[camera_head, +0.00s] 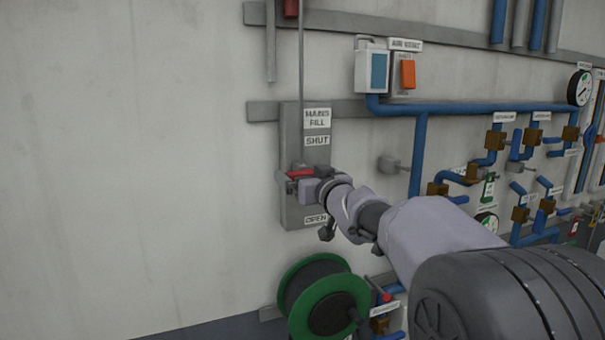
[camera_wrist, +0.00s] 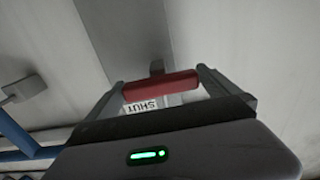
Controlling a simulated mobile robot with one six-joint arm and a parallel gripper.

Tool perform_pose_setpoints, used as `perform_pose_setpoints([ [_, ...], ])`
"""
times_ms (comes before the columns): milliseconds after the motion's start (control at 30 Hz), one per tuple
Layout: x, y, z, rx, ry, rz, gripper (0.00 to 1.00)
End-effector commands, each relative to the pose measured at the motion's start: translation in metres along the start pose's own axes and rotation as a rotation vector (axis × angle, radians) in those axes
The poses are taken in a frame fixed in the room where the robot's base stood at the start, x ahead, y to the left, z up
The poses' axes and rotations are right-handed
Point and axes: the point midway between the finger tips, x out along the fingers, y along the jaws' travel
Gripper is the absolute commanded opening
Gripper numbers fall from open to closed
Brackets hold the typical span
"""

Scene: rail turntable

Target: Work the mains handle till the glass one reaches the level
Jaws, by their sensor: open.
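The mains fill plate (camera_head: 292,135) is a tall grey panel on the wall at the centre left, with a "SHUT" label (camera_head: 317,141) above and an "OPEN" label (camera_head: 315,219) below. Its red handle (camera_head: 300,173) sits between the labels, nearer "SHUT". My gripper (camera_head: 296,182) is at the handle. In the wrist view the red handle (camera_wrist: 160,86) lies crosswise between the two open fingers of my gripper (camera_wrist: 158,90), one beyond each end. Whether they touch it I cannot tell. Vertical glass-like tubes (camera_head: 590,150) show at the far right edge; no level is readable.
A green hose reel (camera_head: 340,305) is below the plate. Blue pipes (camera_head: 420,150) with several brown valves and round gauges (camera_head: 580,88) fill the wall to the right. A box with an orange switch (camera_head: 408,74) is above. The wall at left is bare.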

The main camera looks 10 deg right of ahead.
Motion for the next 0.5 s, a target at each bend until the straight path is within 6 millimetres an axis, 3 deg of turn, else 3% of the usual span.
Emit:
perform_pose_setpoints([
  [167, -0.0002, 0.0, 0.0001, 0.0, 0.0, 0.0, 0.98],
  [500, -0.0005, 0.0001, 0.0001, 0.0, 0.0, 0.0, 0.31],
])
